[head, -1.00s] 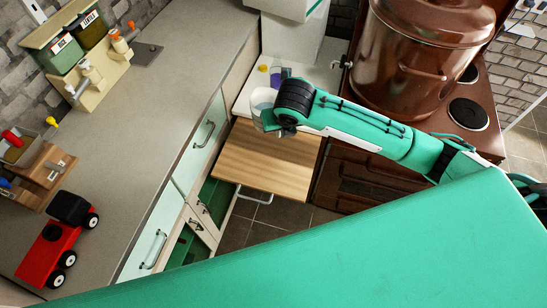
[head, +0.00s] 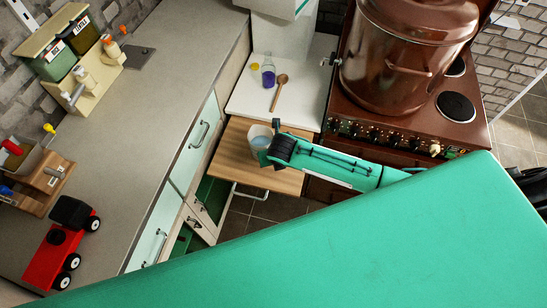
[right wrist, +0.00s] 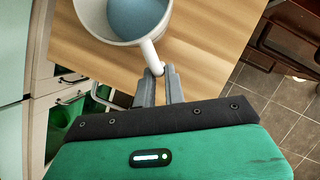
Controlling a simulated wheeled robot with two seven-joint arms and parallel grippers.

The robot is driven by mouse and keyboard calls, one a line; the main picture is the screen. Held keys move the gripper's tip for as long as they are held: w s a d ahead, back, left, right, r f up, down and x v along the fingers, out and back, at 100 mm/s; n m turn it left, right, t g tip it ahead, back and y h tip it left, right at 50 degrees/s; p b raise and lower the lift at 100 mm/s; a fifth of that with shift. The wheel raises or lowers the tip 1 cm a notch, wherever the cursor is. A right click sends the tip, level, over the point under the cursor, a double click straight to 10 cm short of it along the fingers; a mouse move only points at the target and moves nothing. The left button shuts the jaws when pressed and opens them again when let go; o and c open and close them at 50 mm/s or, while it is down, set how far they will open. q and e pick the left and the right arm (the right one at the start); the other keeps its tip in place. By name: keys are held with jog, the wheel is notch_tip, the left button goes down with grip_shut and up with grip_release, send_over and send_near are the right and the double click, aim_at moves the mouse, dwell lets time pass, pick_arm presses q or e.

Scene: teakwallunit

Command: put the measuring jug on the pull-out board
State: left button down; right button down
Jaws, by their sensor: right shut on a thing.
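The measuring jug (head: 258,139), a pale cup with blue-grey contents, is over the wooden pull-out board (head: 236,164), towards its back. In the right wrist view the jug (right wrist: 98,22) looks upright, with the board (right wrist: 205,45) beneath it; I cannot tell whether it touches the board. My right gripper (right wrist: 160,78) is shut on the jug's handle. In the head view my right wrist hides part of the jug and board. My left gripper is not in view.
Behind the board, a white worktop (head: 243,98) holds a wooden spoon (head: 279,92), a purple-filled glass (head: 268,75) and a small yellow item. A brown stove (head: 350,107) with a large pot (head: 400,60) stands right. A long grey counter (head: 150,110) runs left.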

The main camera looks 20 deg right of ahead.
jog(key=shift+f, duration=0.35)
jog(key=c, duration=1.5)
grip_release()
jog(key=shift+b+v, duration=0.8)
jog(key=shift+v, duration=5.4)
